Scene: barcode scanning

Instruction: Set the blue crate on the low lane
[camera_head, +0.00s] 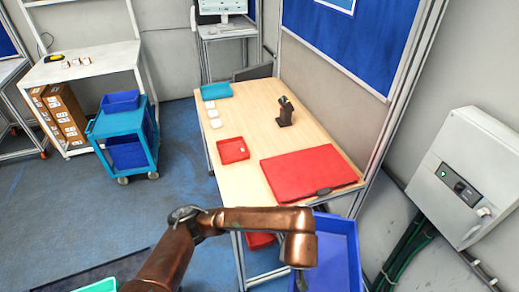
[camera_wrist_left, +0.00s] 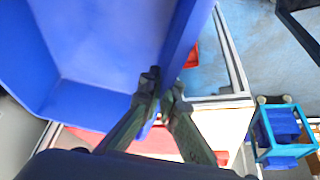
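A blue crate (camera_head: 343,248) is at the bottom of the head view, right of my bronze left arm and in front of the work table. It fills the upper left of the left wrist view (camera_wrist_left: 100,40), with its open inside showing. My left gripper (camera_wrist_left: 162,92) has one finger on each side of the crate's wall and is shut on it. In the head view the gripper is mostly hidden at the lower edge. My right gripper is in neither view. I cannot make out which surface is the low lane.
The wooden table (camera_head: 255,117) holds a red mat (camera_head: 305,172), a red tray (camera_head: 233,150), a teal tray (camera_head: 216,91) and a scanner on a stand (camera_head: 285,115). A teal cart (camera_head: 128,127) with blue bins stands left. A grey wall box (camera_head: 463,180) is right. Blue floor is open between.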

